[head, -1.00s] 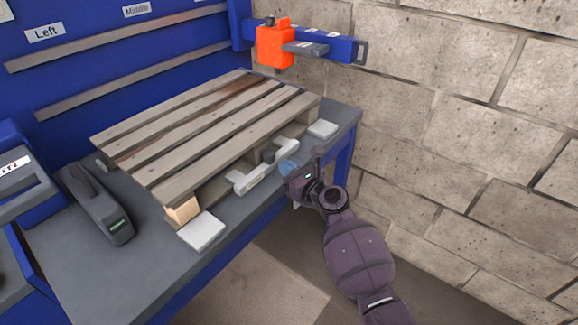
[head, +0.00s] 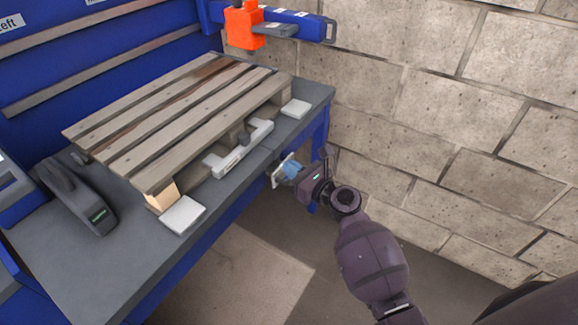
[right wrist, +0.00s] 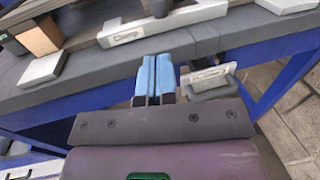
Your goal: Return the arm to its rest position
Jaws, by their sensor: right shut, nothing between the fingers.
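My right gripper (head: 290,169) has blue fingers and is shut and empty. It is just off the front edge of the grey bench (head: 248,178), beside a small pale plate (head: 278,174) at that edge. In the right wrist view the blue fingers of the gripper (right wrist: 156,76) lie together, pointing at the bench front, with the pale plate (right wrist: 208,76) to their right. My right arm comes in from the lower right. My left gripper is not in view.
A wooden pallet (head: 180,115) lies on the bench, with a white bracket (head: 238,150) and white pads (head: 183,214) along its front. A dark grey tool (head: 78,195) stands left. An orange clamp (head: 244,25) is at the back. A block wall (head: 450,110) stands right.

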